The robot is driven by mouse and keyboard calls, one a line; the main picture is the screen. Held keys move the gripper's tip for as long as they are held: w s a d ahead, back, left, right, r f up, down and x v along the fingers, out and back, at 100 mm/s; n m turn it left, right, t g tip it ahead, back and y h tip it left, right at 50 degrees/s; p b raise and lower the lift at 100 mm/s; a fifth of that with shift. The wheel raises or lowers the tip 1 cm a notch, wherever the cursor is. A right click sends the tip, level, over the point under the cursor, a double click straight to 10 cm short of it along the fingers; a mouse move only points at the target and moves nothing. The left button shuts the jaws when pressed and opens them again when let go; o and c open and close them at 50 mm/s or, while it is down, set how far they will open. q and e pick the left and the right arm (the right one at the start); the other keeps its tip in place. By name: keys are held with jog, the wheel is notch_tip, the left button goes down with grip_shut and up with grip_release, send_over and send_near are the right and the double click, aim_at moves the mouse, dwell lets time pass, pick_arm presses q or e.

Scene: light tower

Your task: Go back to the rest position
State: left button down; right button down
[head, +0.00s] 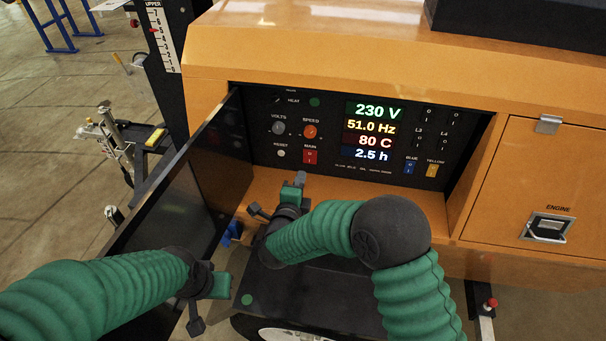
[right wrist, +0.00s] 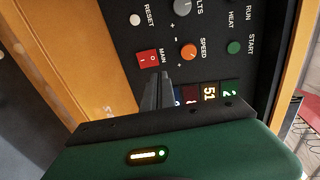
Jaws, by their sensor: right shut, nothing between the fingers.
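My right gripper (head: 300,178) is in front of the control panel (head: 335,180), just below the red MAIN switch (head: 310,157). In the right wrist view its fingers (right wrist: 156,88) are together with nothing between them, beside the MAIN switch (right wrist: 148,59); I cannot tell whether they touch the panel. My left gripper (head: 208,290) is low at the left, by the lower edge of the open dark door; its fingers are too unclear to tell open from shut.
The dark panel door (head: 175,195) stands open at the left, between the arms and the floor beyond. The display (head: 372,130) reads 230 V, 51.0 Hz, 80 C and 2.5 h. A closed orange ENGINE door with a latch (head: 547,227) is at the right. A mast (head: 160,40) stands behind left.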

jog(key=s+d+f+n+g+y+p, duration=0.1)
jog(key=s+d+n+g, duration=0.5)
jog(key=s+d+n, duration=0.4)
jog(key=s+d+f+n+g+y+p, duration=0.1)
jog(key=s+d+n+g, duration=0.6)
jog(key=s, duration=1.1)
jog(key=d+n+y+p, duration=0.1)
jog(key=d+n, duration=0.2)
jog(key=shift+s+d+p, duration=0.25)
jog(key=shift+p, duration=0.05)
jog(key=shift+a, duration=0.1)
jog(key=shift+d, duration=0.2)
